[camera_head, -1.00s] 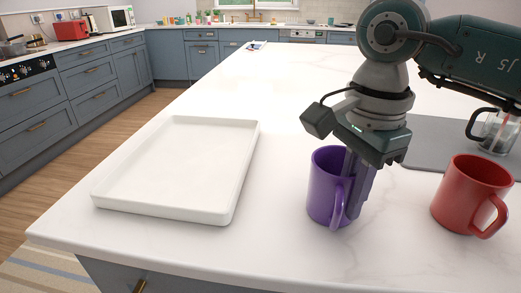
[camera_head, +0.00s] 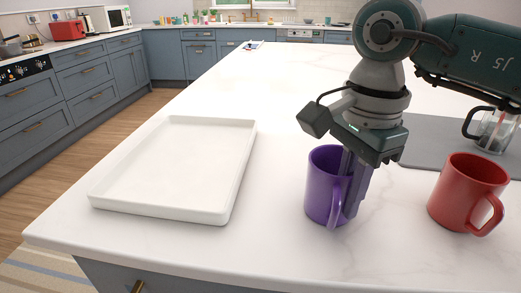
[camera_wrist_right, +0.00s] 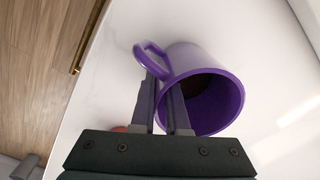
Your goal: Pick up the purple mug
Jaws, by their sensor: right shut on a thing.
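The purple mug (camera_head: 322,190) stands upright on the white counter, between the white tray and the red mug. My right gripper (camera_head: 351,200) reaches down at the mug's right side, near its handle. In the right wrist view, the fingers (camera_wrist_right: 162,92) straddle the wall of the purple mug (camera_wrist_right: 228,92), one inside the rim and one outside beside the handle. The right gripper is shut on the mug's wall. The fingertips are partly hidden by the mug. My left gripper is out of view.
A shallow white tray (camera_head: 222,190) lies to the left, empty. A red mug (camera_head: 460,190) stands close on the right. A grey mat (camera_head: 425,140) and a glass jug (camera_head: 492,130) are behind it. The counter's front edge is near the purple mug.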

